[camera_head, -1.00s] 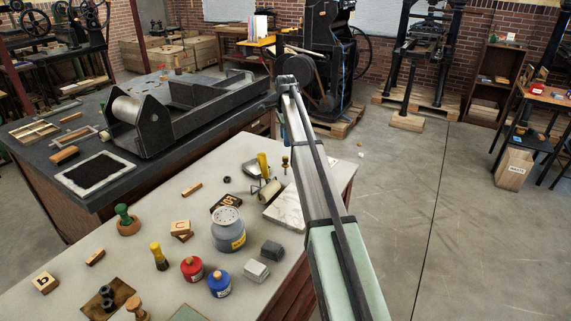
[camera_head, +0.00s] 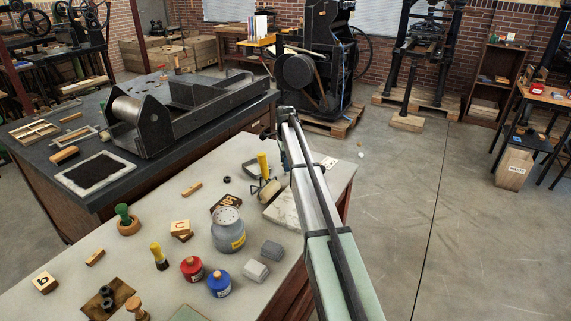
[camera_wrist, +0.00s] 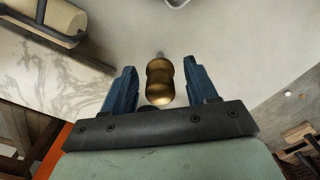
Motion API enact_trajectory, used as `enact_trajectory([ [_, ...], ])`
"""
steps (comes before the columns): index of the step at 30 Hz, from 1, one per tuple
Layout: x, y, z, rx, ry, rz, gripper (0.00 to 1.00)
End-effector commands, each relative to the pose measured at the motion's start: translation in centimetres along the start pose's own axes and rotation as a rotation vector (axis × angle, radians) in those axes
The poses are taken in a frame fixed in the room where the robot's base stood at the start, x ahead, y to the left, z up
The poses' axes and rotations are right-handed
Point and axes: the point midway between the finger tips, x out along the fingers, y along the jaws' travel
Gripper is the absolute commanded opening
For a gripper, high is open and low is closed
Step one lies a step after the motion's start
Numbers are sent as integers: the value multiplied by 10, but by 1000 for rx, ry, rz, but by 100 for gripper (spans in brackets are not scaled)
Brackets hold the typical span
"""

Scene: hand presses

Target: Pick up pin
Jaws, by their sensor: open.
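The pin is a small brass-coloured, waisted piece (camera_wrist: 159,82) with a thin grey tip, seen in the wrist view over the pale table top. My gripper (camera_wrist: 160,78) has its two blue fingers apart, one on each side of the pin, with gaps showing between pin and fingers. In the head view my gripper (camera_head: 283,152) is low over the table's far right part, and the pin is hidden behind it.
A marbled slab (camera_head: 283,211) and a roller (camera_head: 267,190) lie close by on the pale table (camera_head: 205,290); the roller also shows in the wrist view (camera_wrist: 55,15). A grey canister (camera_head: 228,232) stands nearer. The table's right edge is close.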

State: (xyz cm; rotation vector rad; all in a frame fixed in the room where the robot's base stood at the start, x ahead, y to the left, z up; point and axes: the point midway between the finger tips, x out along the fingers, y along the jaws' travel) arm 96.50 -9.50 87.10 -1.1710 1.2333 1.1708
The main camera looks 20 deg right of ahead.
Motion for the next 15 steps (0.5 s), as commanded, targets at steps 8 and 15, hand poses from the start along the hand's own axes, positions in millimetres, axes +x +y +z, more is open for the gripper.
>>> enact_trajectory([
  [8,21,0,0,-1,0,-1,57],
  [15,20,0,0,-1,0,-1,47],
])
